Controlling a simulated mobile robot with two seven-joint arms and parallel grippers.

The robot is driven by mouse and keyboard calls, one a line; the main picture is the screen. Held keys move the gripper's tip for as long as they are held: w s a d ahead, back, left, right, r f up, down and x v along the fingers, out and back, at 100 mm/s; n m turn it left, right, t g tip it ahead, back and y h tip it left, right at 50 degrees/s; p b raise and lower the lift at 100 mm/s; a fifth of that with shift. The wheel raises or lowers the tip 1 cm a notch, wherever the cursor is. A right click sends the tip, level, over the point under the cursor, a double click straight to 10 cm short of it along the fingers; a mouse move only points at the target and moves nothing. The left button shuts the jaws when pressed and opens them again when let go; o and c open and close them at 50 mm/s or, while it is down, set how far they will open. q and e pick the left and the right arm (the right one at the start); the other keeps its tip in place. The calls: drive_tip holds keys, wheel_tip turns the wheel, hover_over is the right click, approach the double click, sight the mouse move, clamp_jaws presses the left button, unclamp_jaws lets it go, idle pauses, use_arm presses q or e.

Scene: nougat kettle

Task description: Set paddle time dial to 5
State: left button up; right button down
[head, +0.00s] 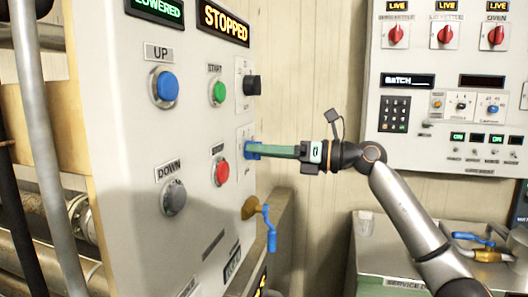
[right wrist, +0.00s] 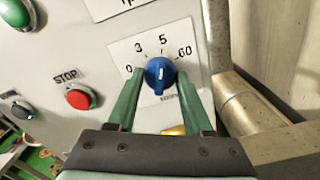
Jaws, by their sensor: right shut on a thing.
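The blue paddle time dial (right wrist: 160,76) sits on a white label plate with the marks 0, 3, 5 and 60. Its white pointer line stands close to upright, roughly toward the 5; I cannot tell its exact setting. In the head view the dial (head: 249,150) is mostly hidden by my right gripper (head: 260,151), which reaches it from the right. The green fingers of my right gripper (right wrist: 159,82) lie on both sides of the dial and are shut on it. My left gripper is not in view.
The panel holds blue UP (head: 166,87), green START (head: 218,93), red STOP (head: 222,172) and grey DOWN (head: 174,197) buttons. A black knob (head: 252,85) sits above the dial. A blue-handled valve (head: 270,228) sticks out below. Another control panel (head: 440,75) hangs on the right wall.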

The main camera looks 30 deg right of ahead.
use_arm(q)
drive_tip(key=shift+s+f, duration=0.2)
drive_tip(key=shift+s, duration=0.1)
use_arm(e)
drive_tip(key=shift+c, duration=1.5)
unclamp_jaws()
use_arm(q)
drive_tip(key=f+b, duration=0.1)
drive_tip(key=b, duration=0.1)
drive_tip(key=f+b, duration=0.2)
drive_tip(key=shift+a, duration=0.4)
use_arm(e)
drive_tip(key=v, duration=1.2)
drive_tip(key=shift+s+d, duration=0.2)
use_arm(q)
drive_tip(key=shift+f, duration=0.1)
